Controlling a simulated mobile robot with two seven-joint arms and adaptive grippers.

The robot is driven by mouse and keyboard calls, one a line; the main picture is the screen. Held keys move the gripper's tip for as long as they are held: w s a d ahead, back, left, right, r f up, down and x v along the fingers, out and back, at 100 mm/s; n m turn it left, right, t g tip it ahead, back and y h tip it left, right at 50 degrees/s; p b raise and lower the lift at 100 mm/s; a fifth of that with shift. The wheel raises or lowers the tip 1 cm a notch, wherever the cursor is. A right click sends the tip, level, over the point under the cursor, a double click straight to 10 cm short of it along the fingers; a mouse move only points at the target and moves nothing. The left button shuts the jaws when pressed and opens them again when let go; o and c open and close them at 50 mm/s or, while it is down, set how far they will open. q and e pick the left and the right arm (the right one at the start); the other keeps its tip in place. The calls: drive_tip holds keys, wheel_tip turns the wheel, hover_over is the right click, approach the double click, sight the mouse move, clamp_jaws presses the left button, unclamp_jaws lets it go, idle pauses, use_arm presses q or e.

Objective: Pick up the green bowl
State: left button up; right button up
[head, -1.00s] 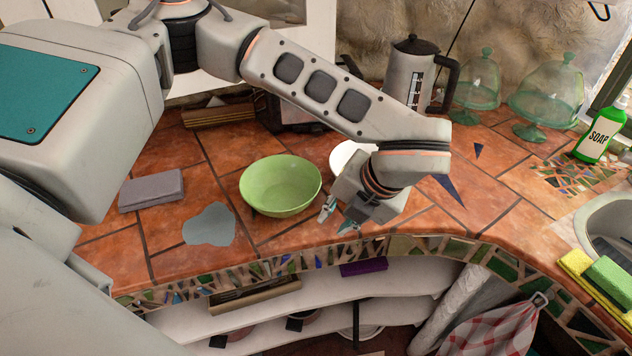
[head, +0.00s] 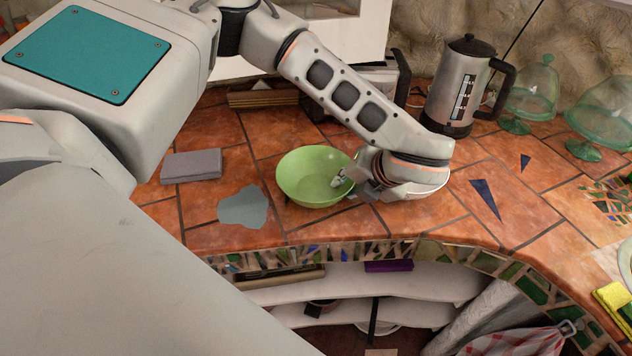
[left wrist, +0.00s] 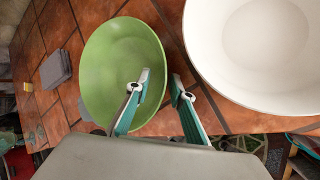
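The green bowl (head: 305,172) sits upright on the terracotta counter, and it fills the left middle of the left wrist view (left wrist: 112,65). My left gripper (head: 346,182) is at the bowl's right rim. In the left wrist view its two teal-tipped fingers (left wrist: 160,82) stand apart. One finger overlaps the bowl's inside and the other is just past its right rim, so the rim lies between them. I cannot tell whether either finger touches the bowl. My right gripper is not in view.
A white bowl (left wrist: 275,55) stands just right of the green one, partly behind my left wrist in the head view. A grey box (head: 191,166) and a flat grey patch (head: 243,207) lie to the left. A coffee pot (head: 461,85) and glass domes (head: 531,95) stand behind right.

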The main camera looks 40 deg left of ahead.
use_arm(q)
clamp_jaws()
idle(0.3)
